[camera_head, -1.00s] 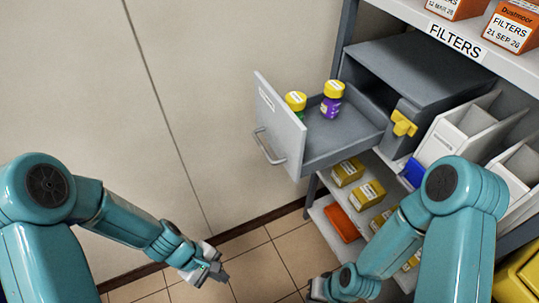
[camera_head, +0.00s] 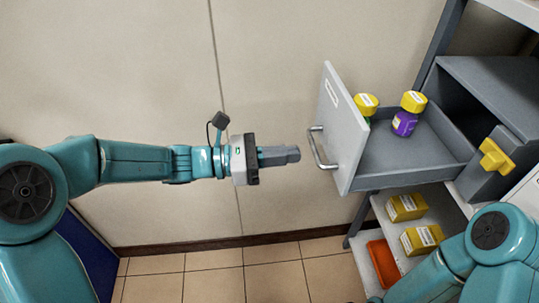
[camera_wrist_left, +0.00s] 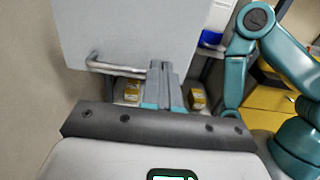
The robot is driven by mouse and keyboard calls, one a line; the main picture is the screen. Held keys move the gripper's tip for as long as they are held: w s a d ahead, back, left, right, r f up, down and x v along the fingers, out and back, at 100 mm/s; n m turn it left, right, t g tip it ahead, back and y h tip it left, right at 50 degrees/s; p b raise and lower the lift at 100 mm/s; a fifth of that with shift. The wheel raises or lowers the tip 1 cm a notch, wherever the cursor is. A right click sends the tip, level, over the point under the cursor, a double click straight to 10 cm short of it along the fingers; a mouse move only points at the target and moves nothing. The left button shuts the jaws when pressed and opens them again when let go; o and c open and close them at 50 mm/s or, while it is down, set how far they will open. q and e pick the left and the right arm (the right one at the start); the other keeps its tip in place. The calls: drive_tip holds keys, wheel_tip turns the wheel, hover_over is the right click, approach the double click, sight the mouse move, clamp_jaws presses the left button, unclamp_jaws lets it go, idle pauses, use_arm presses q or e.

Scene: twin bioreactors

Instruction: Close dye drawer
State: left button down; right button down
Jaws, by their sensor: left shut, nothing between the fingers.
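The dye drawer (camera_head: 410,155) is pulled out of its grey cabinet (camera_head: 490,85), with its light front panel (camera_head: 340,125) facing left. A metal bar handle (camera_head: 320,148) is on that panel. Inside stand a purple bottle (camera_head: 405,122) and a green bottle with a yellow cap (camera_head: 366,101), the latter partly hidden by the panel. My left gripper (camera_head: 298,154) is shut and empty, just left of the handle and pointing at the panel. In the left wrist view its fingers (camera_wrist_left: 162,68) are beside the handle (camera_wrist_left: 115,68); contact cannot be told. My right gripper is out of view.
Yellow boxes (camera_head: 406,207) and an orange tray (camera_head: 383,262) sit on shelves below the drawer. A yellow latch-like piece (camera_head: 496,155) is on the cabinet front. My right arm is at lower right.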

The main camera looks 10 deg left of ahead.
sight(339, 151)
use_arm(q)
drive_tip(key=x, duration=0.7)
drive_tip(key=shift+w+d+f, duration=0.15)
drive_tip(key=shift+d, duration=0.15)
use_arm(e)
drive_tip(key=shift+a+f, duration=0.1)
